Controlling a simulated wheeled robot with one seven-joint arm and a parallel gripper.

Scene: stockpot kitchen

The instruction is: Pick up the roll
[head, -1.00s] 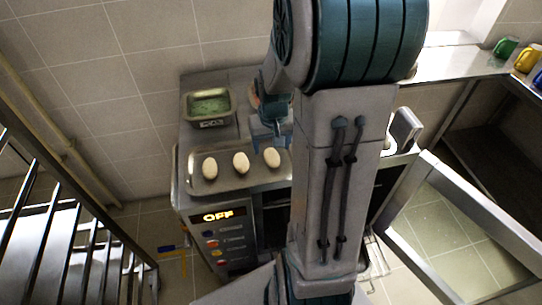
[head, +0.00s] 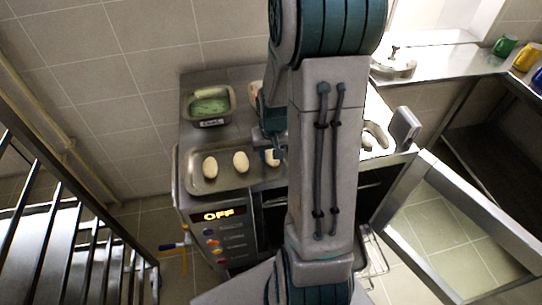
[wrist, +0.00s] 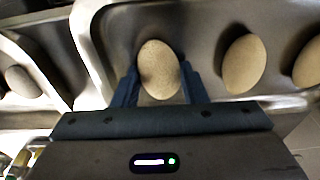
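Three pale oval rolls lie in a row in a shallow metal tray (head: 228,186) on top of the oven unit. The left roll (head: 210,167) and middle roll (head: 240,162) are in clear view. The right roll (head: 272,158) is partly hidden by my gripper (head: 272,147). In the wrist view, my gripper (wrist: 158,88) is open, with one finger on each side of this roll (wrist: 158,66). Whether the fingers touch it I cannot tell. The other two rolls (wrist: 243,64) (wrist: 308,62) lie to its right there.
A metal pan with green contents (head: 210,103) stands behind the tray. Another pale oval item (wrist: 22,81) lies beyond the tray's wall in the wrist view. An oven panel reading OFF (head: 218,215) faces front. A metal railing (head: 70,240) is at left; mugs (head: 506,46) stand far right.

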